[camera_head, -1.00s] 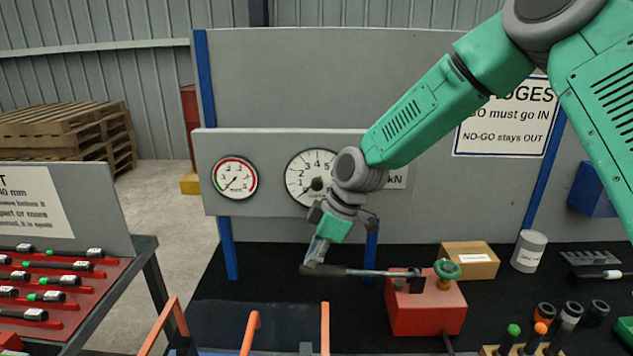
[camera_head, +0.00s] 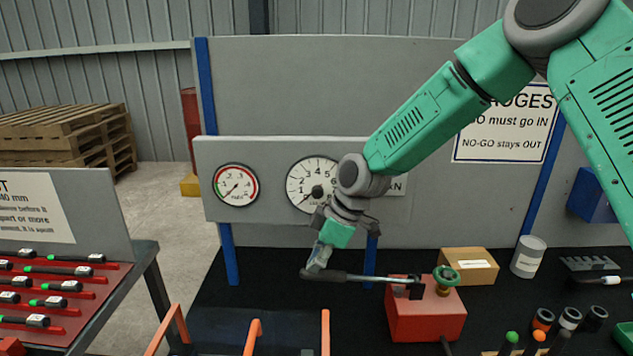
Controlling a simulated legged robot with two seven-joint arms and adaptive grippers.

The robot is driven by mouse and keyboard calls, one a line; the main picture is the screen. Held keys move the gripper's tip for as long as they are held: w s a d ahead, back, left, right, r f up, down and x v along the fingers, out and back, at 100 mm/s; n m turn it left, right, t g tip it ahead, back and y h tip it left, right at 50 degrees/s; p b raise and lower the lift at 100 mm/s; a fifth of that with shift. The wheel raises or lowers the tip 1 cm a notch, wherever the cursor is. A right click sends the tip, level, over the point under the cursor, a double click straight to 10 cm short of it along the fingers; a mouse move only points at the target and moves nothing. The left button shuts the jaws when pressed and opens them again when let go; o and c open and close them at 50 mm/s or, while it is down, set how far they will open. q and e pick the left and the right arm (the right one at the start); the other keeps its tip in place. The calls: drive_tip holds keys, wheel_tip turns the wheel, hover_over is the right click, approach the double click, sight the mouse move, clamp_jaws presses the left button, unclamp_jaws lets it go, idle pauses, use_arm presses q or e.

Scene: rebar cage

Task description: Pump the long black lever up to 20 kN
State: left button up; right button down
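The long lever (camera_head: 368,279) has a dark grip at its left end and runs nearly level from the red pump block (camera_head: 427,312). A green knob (camera_head: 446,275) sits on the pump. My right gripper (camera_head: 318,266) is at the lever's left end, touching or around its grip; the fingers are too small and overlapped to tell whether they are closed. The white dial gauge (camera_head: 309,180) is partly covered by my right arm; its needle points to the lower left, near the low end. My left gripper is not in view.
A smaller red-green gauge (camera_head: 236,185) is on the panel at left. Orange bars (camera_head: 325,333) rise in front.

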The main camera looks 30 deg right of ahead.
drive_tip(key=a+p+v, duration=0.1)
drive_tip(key=p+v, duration=0.5)
drive_tip(key=v, duration=0.3)
drive_tip(key=shift+w+r, duration=0.2)
drive_tip(key=shift+r, duration=0.25)
drive_tip(key=shift+a, duration=0.1)
drive_tip(key=shift+f, duration=0.1)
